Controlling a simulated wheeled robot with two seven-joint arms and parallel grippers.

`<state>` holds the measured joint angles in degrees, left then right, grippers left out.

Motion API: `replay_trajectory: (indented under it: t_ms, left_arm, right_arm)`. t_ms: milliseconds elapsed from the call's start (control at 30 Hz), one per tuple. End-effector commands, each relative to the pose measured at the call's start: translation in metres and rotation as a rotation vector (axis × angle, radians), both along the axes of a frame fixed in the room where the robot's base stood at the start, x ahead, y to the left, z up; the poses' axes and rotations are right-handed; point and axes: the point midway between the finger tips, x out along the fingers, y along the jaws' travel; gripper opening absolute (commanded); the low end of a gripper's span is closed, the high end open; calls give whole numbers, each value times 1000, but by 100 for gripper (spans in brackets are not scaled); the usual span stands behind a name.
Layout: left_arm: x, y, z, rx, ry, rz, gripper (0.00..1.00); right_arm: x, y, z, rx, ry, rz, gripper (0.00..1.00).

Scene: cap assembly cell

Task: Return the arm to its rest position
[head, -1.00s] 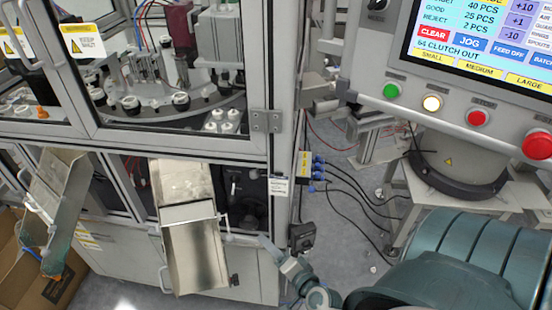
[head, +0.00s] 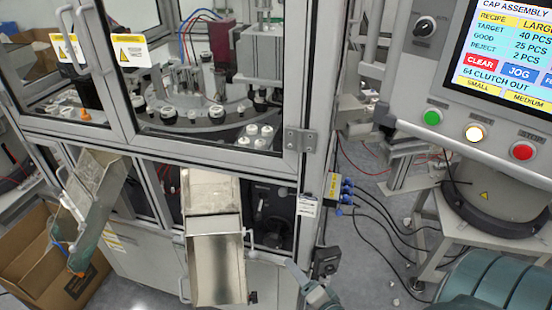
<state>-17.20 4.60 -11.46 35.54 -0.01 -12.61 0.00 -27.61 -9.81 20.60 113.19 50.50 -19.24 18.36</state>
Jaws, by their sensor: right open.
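My right arm comes in at the lower right as a large teal, ribbed link. My right gripper (head: 305,284) shows small at the bottom edge, in front of the machine's lower front and just right of the middle chute. It is open, with nothing seen between its fingers; its lower part is cut off by the picture edge. My left gripper is not in view.
The cap machine (head: 298,140) has a glazed door above two metal chutes, one in the middle (head: 216,262) and one tilted at left (head: 95,190). A cardboard box (head: 40,265) stands lower left. The control panel (head: 455,120) and cables (head: 375,225) are at right.

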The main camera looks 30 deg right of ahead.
Motion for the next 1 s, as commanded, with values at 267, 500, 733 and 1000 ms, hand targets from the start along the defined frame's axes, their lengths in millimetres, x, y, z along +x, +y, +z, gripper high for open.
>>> replay_trajectory:
  t_ms: [267,500,733,1000]
  left_arm:
    - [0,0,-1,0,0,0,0]
    - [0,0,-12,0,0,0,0]
    - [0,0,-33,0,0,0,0]
    - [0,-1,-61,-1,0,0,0]
  right_arm:
    - [0,1,-4,-3,5,3,59]
    - [-1,17,-60,-42,90,53,59]
    - [-20,55,-180,-150,281,190,59]
    - [-83,103,-333,-344,535,448,59]
